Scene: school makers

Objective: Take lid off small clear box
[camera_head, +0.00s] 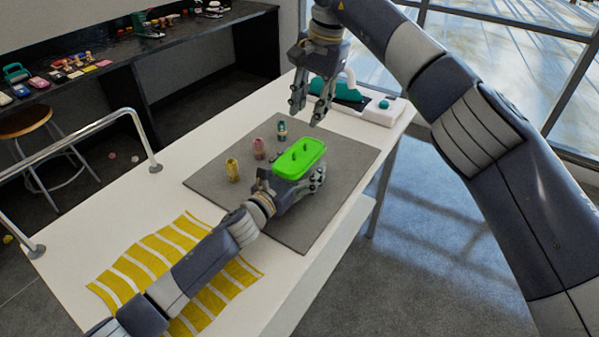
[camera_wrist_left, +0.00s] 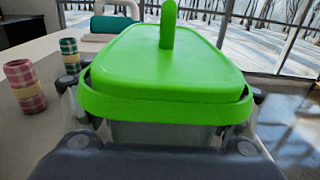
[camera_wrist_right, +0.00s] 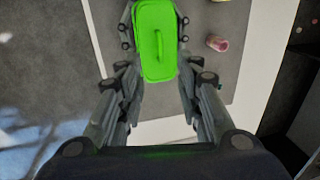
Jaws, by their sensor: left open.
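The small clear box (camera_wrist_left: 165,135) stands on the grey mat (camera_head: 345,155) with its bright green lid (camera_head: 299,158) on. The lid has a raised green handle (camera_wrist_right: 158,44). In the left wrist view the lid (camera_wrist_left: 165,70) fills the middle, and only a strip of the box shows under its rim. My left gripper (camera_head: 292,181) is open, low at the box, with its fingers on either side of it. I cannot tell whether they touch. My right gripper (camera_head: 306,112) is open and empty, raised behind the box. In the right wrist view the lid shows between its fingers, below them.
Yellow (camera_head: 233,171), pink (camera_head: 259,149) and teal (camera_head: 282,130) spools stand on the mat left of the box. A yellow striped cloth (camera_head: 150,260) lies near the table's front. A white and teal item (camera_head: 382,112) sits at the far end. A metal rail (camera_head: 75,150) stands left.

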